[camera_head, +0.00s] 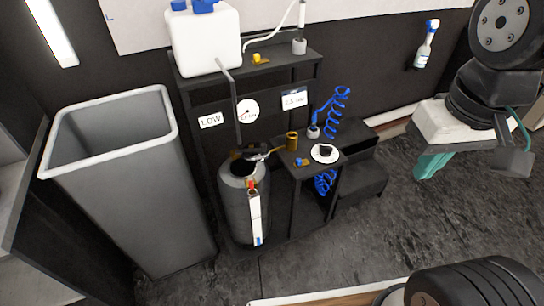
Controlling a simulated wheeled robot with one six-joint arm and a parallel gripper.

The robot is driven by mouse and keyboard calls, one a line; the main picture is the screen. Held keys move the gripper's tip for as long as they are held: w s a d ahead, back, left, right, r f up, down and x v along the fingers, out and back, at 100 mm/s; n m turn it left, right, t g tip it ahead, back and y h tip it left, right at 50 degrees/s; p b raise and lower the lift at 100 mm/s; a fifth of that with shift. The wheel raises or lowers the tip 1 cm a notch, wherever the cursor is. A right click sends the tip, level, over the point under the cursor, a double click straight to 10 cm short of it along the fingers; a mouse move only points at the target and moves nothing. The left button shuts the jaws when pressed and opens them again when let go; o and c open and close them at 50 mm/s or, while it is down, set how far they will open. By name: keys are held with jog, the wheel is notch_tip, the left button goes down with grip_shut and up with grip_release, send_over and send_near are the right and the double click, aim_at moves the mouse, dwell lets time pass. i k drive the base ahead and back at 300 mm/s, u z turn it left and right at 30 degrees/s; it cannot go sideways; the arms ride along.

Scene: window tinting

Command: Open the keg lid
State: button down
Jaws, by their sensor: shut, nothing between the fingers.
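A small metallic fitting lies across the back of that top. I cannot tell the lid's exact position at this size. A white strip (255,217) with a red upper end runs down the keg's front. My gripper (427,172), with teal fingers, hangs at the right, well away from the keg. It is shut and touches nothing visible.
A tall grey bin (130,180) stands left of the keg. The black stand (300,65) holds a white tank (204,40), whose tube descends toward the keg. A low black side table (300,178) and blue coiled hose (338,105) are right of the keg. Open floor lies right.

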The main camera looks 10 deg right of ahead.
aim_at(253, 152)
jog(key=k, duration=1.05)
jog(key=u, duration=0.75)
jog(key=i, duration=1.5)
jog(key=z, duration=0.75)
